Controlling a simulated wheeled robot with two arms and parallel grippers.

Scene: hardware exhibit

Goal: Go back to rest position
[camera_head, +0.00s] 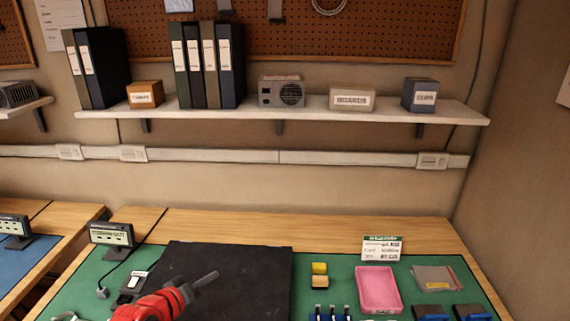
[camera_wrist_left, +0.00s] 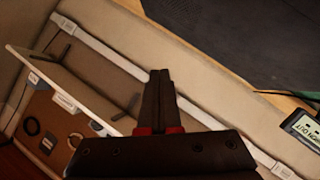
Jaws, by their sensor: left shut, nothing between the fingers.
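My left gripper (camera_head: 207,279) shows in the head view at the lower left, with red parts on the arm behind it. It is over the black mat (camera_head: 240,262) on the workbench and its fingers point up and to the right. In the left wrist view the two dark fingers (camera_wrist_left: 161,82) are together with nothing between them. My right gripper is not in either view.
A small display (camera_head: 112,234) stands at the left of the green bench top. A pink tray (camera_head: 377,290), yellow blocks (camera_head: 319,269) and a sign (camera_head: 382,248) are at the right. A wall shelf (camera_head: 330,112) holds binders and boxes.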

